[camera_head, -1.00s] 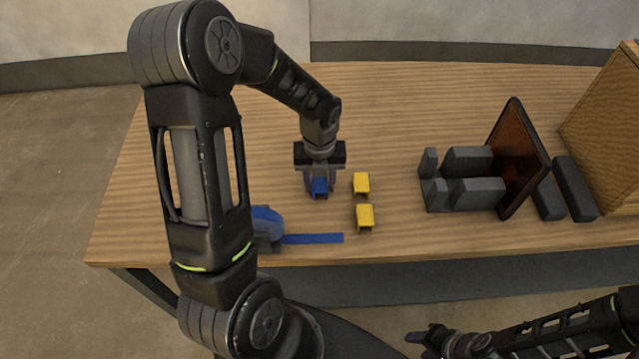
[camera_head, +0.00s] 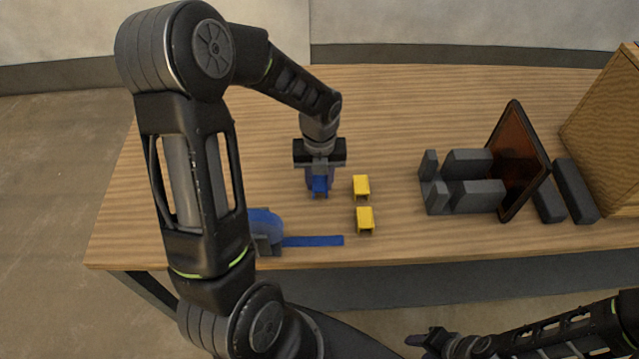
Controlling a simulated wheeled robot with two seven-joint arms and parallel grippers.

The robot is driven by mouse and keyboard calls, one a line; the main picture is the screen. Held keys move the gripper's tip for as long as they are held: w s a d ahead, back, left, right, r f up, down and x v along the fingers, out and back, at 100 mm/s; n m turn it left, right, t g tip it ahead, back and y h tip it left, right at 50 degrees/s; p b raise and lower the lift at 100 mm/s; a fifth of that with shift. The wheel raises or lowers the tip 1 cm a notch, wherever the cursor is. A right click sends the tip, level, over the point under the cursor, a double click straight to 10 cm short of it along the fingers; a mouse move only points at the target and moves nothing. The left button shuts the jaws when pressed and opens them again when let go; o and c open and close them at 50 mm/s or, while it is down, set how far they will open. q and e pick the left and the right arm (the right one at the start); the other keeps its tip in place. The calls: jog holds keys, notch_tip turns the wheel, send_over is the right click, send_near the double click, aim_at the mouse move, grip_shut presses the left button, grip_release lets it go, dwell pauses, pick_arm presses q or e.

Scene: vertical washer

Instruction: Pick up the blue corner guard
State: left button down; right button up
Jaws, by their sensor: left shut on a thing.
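The small blue corner guard (camera_head: 320,184) is in the middle left of the table, between the fingers of my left gripper (camera_head: 319,180). The gripper points down and is shut on the guard, hiding part of it. I cannot tell whether the guard touches the table. Two yellow corner guards stand just to the right, one farther back (camera_head: 361,185) and one nearer (camera_head: 365,218). My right gripper (camera_head: 428,339) shows low at the bottom edge, in front of the table; its jaws are not clear.
A blue tape roll (camera_head: 264,224) with a blue strip (camera_head: 314,241) lies near the table's front edge. Dark grey blocks (camera_head: 470,193) and a leaning dark-framed panel (camera_head: 521,160) stand to the right. A wooden box (camera_head: 609,130) is at the far right. The back of the table (camera_head: 420,95) is clear.

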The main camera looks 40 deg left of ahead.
aim_at(320, 181)
pick_arm(q)
notch_tip(320, 181, up, 8)
jog(key=shift+f+b, duration=0.2)
jog(key=shift+b, duration=0.15)
jog(key=shift+r, duration=0.35)
jog(key=shift+r, duration=0.1)
dwell(1.0)
